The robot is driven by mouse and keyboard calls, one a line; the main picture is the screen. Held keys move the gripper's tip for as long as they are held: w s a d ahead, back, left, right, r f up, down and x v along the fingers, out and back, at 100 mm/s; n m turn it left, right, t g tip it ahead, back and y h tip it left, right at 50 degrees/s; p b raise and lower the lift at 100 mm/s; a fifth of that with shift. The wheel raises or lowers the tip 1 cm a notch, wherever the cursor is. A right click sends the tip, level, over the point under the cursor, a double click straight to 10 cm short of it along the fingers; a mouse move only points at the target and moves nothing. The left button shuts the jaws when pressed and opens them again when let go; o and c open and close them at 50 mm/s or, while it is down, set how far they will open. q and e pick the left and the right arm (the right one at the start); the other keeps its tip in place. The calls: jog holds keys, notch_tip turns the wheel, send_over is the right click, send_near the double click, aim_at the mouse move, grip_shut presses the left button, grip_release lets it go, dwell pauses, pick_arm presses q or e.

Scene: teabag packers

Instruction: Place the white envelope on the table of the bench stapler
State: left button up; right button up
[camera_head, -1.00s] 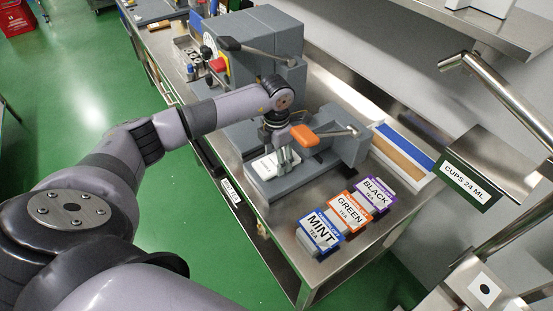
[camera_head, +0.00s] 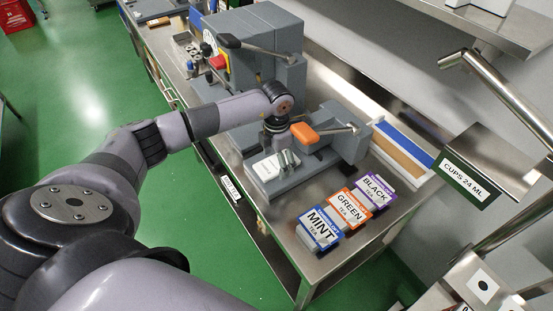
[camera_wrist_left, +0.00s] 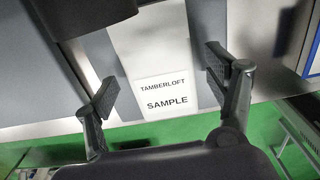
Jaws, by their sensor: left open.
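The white envelope (camera_head: 268,168), printed "TAMBERLOFT SAMPLE", lies flat on the grey table of the bench stapler (camera_head: 293,186). In the left wrist view the envelope (camera_wrist_left: 163,98) runs between my fingers, with its printed end toward the camera and its far end partly hidden by a dark stapler part. My left gripper (camera_head: 288,158) is over the envelope. In the left wrist view my left gripper (camera_wrist_left: 160,84) is open, one finger on each side of the envelope, with gaps visible. The stapler's orange-ended lever (camera_head: 305,134) is just behind the gripper. My right gripper is not in view.
A larger grey machine (camera_head: 255,40) stands farther left along the bench.

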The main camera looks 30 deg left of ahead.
aim_at(277, 163)
pick_arm(q)
jog(key=shift+r, duration=0.1)
notch_tip(277, 163, up, 12)
jog(key=b, duration=0.4)
